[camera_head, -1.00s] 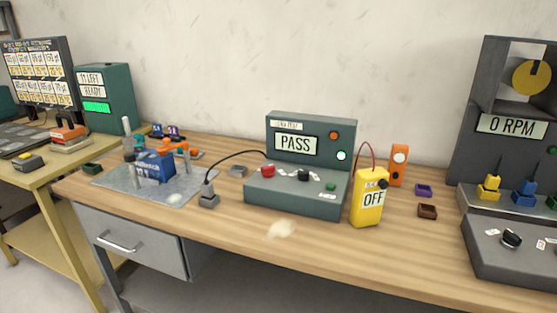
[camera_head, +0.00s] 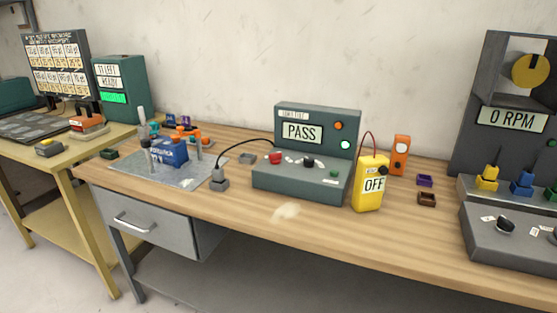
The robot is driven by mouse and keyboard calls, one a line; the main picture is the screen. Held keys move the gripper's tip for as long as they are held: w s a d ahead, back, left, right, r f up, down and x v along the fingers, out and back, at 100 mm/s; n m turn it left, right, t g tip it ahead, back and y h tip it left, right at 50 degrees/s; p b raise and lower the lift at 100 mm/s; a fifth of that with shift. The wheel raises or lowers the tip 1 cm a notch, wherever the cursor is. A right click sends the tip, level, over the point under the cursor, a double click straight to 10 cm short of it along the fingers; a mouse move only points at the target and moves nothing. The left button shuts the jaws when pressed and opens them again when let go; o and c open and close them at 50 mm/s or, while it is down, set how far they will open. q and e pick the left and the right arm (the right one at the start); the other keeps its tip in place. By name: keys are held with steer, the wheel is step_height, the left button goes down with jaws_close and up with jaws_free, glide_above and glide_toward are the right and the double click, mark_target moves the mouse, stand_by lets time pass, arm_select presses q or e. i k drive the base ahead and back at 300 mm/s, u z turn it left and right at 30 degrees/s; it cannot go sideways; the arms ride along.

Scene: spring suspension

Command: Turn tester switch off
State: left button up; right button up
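The grey-green tester (camera_head: 303,182) stands at the middle of the wooden bench. Its upright panel shows the word PASS on its display (camera_head: 302,132). A white-green lamp (camera_head: 345,144) glows on the panel, below a dimmer orange lamp (camera_head: 338,125). A black knob switch (camera_head: 308,163) sits on the sloped deck between a red knob (camera_head: 275,158) and a green button (camera_head: 334,174). The knob's exact setting is too small to read. A yellow handheld meter (camera_head: 369,186) reading OFF stands at the tester's right corner. Neither of my grippers shows in this view.
A blue device (camera_head: 170,152) and posts stand on a grey mat (camera_head: 200,181) at left. An orange device (camera_head: 400,155) and small trays stand right. The bench front (camera_head: 320,221) is mostly clear.

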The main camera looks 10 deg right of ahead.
mark_target(275, 158)
steer(key=u, duration=0.25)
steer(key=k, duration=0.25)
steer(key=z, duration=1.05)
steer(key=i, duration=0.7)
steer(key=u, duration=0.5)
